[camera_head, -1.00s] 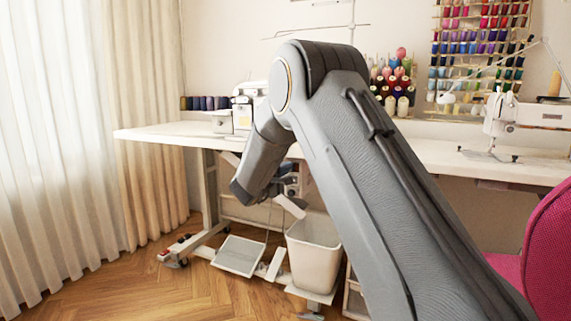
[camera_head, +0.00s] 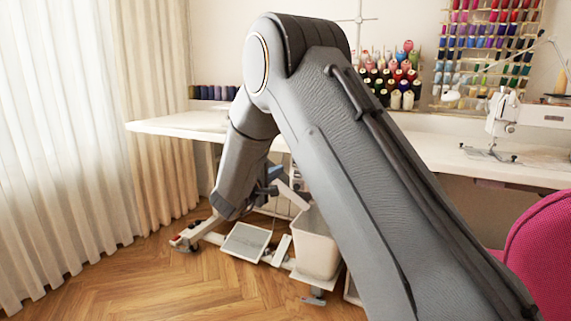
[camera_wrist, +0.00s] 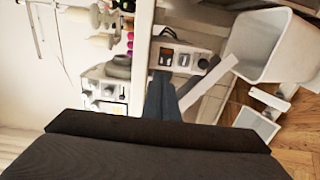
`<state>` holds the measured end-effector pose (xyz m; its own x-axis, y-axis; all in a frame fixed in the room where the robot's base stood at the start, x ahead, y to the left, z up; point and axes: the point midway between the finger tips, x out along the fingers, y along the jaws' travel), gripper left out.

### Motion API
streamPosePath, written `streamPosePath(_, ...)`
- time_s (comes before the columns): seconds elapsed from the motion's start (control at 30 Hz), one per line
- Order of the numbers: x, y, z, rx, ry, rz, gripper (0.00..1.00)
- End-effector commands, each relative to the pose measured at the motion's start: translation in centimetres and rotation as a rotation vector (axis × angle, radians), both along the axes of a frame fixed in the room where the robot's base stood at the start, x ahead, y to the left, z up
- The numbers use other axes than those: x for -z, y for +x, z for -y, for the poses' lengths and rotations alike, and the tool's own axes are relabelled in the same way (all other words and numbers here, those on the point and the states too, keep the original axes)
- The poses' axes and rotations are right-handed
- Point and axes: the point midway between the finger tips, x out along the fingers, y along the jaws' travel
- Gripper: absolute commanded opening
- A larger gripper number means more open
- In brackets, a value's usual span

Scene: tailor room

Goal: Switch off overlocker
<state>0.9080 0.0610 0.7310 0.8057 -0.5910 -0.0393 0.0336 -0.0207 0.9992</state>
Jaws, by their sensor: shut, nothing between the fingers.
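The overlocker (camera_wrist: 105,90) shows at the left of the wrist view as a white machine on the table, seen turned on its side. In the head view my arm hides it. A pale switch box (camera_wrist: 181,56) with two dark rocker-like switches and a round knob sits by the table's edge in the wrist view. My gripper (camera_wrist: 164,77) is shut and empty, its dark fingers pointing at the box and just below it in the picture. I cannot tell whether they touch it. In the head view my gripper is mostly hidden behind my arm, below the tabletop.
The white table (camera_head: 170,126) runs along the wall. A white bin (camera_head: 315,250) and a foot pedal (camera_head: 246,241) stand below it. A sewing machine (camera_head: 505,118) is at the right, with a pink chair (camera_head: 545,240) in front. Open wooden floor (camera_head: 190,285) lies at the front left.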

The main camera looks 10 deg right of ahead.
Motion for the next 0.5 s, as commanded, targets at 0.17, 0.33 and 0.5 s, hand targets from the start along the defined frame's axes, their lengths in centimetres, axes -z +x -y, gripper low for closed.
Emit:
streamPosePath(0.17, -0.2, -1.5, -1.1, 0.000, 0.000, -0.001, 0.00)
streamPosePath(0.33, -0.1, -1.9, -1.2, 0.002, -0.001, -0.001, 0.00)
streamPosePath(0.5, -0.1, -1.9, -1.1, 0.003, -0.001, -0.001, 0.00)
